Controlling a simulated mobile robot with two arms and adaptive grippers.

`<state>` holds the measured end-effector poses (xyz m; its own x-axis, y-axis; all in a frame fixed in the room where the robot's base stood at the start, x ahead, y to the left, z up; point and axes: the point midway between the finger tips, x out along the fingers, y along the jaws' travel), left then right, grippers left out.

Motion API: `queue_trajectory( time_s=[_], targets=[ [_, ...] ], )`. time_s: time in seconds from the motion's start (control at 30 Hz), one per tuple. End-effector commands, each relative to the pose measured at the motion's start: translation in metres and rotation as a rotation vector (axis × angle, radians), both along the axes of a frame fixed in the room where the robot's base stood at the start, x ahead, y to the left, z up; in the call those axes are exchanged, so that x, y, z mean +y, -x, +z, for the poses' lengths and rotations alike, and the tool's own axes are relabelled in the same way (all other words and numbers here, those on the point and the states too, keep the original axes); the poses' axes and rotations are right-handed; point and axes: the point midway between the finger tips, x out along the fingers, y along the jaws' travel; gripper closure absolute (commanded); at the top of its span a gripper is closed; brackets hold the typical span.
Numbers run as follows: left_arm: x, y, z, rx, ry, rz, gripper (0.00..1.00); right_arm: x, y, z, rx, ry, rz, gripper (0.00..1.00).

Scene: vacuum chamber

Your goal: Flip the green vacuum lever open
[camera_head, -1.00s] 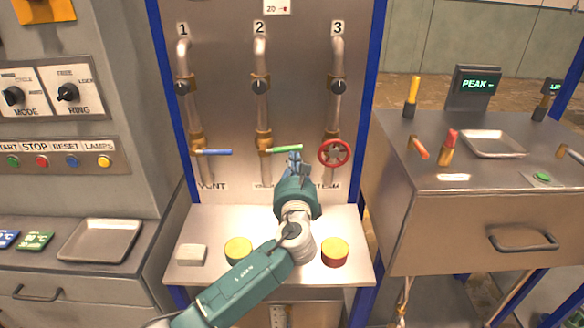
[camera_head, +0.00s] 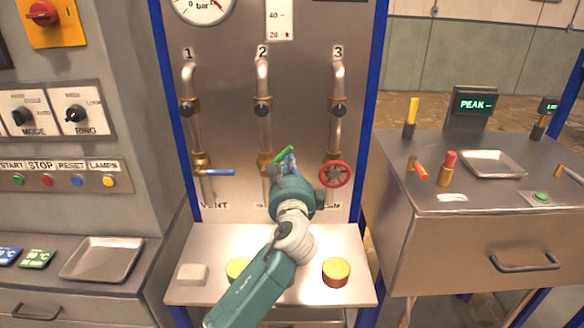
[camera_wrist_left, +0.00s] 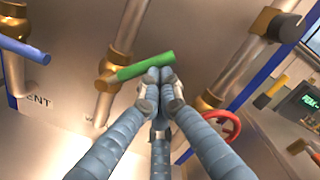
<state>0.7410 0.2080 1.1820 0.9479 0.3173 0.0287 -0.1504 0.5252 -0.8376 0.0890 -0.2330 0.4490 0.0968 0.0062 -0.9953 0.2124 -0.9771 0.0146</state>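The green lever (camera_head: 283,154) is on the middle pipe, marked 2. It tilts up to the right from its brass valve (camera_head: 265,162). My left gripper (camera_head: 286,165) is right at the lever, covering part of it in the head view. In the left wrist view the green lever (camera_wrist_left: 146,65) crosses just above the fingertips. The left fingers (camera_wrist_left: 160,75) are together, with their tips against or just under the lever's free end; the lever does not show between them. My right gripper is not in view.
A blue lever (camera_head: 218,172) is on pipe 1 to the left. A red handwheel (camera_head: 335,174) is close by on pipe 3 to the right.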

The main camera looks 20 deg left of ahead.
Motion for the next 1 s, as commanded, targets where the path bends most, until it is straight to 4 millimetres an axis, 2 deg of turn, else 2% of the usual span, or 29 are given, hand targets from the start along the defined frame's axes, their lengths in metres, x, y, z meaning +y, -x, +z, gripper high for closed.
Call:
queue_trajectory(
  time_s=[0.03,0.4,1.0],
  targets=[
    [0.003,-0.001,0.012,-0.024,0.032,-0.001,1.0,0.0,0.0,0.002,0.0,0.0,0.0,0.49],
    [0.017,0.004,0.028,-0.098,0.283,-0.006,1.0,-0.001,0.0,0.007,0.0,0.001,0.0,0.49],
    [0.036,0.009,0.038,-0.168,0.526,-0.007,1.0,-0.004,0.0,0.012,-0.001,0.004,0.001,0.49]
  ],
)
